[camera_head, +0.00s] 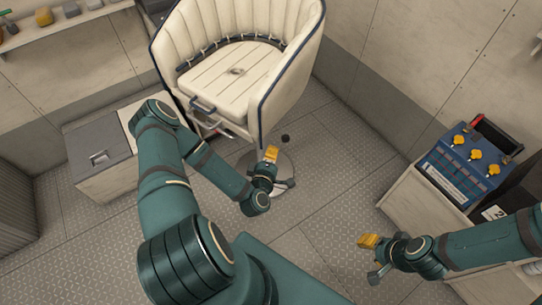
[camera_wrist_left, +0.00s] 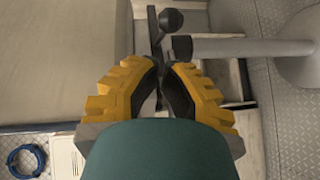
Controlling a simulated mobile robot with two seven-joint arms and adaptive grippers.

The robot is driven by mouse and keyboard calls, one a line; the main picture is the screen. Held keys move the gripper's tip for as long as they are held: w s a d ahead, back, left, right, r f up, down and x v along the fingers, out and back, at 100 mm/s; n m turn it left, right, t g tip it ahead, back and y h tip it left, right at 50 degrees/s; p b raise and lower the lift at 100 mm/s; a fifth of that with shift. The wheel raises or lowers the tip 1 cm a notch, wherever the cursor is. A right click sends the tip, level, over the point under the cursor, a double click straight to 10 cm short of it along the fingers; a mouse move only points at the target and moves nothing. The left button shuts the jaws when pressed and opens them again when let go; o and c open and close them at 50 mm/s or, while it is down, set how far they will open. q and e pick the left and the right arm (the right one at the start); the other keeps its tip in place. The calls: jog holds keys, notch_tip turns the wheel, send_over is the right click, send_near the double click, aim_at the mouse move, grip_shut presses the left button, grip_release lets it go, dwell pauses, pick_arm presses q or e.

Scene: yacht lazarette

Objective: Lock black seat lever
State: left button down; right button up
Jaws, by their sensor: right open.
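The cream tub seat (camera_head: 235,85) with dark blue trim stands on a grey pedestal at upper middle. The black seat lever's round knob (camera_head: 285,138) shows below the seat's right side. In the left wrist view the black lever knob (camera_wrist_left: 171,20) and dark bars lie just beyond the fingertips, beside the grey post (camera_wrist_left: 250,48). My left gripper (camera_head: 271,154) is under the seat, close to the knob. Its fingertips (camera_wrist_left: 163,72) are close together; whether they pinch anything is unclear. My right gripper (camera_head: 367,241) is open and empty over the floor at lower right.
A blue battery or switch panel (camera_head: 470,160) with yellow knobs sits on a cabinet at right. A locker with a grey lid (camera_head: 98,150) stands at left. A shelf (camera_head: 60,35) holds small items. The metal floor between the seat and the right cabinet (camera_head: 345,160) is clear.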

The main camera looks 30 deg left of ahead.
pick_arm(q)
jog(key=x, duration=0.6)
jog(key=shift+w, duration=0.2)
pick_arm(e)
jog(key=shift+s+f, duration=0.1)
jog(key=shift+f, duration=0.25)
pick_arm(q)
jog(key=shift+w+f+b, duration=0.1)
jog(key=shift+b, duration=0.2)
pick_arm(e)
jog(key=shift+d, duration=0.1)
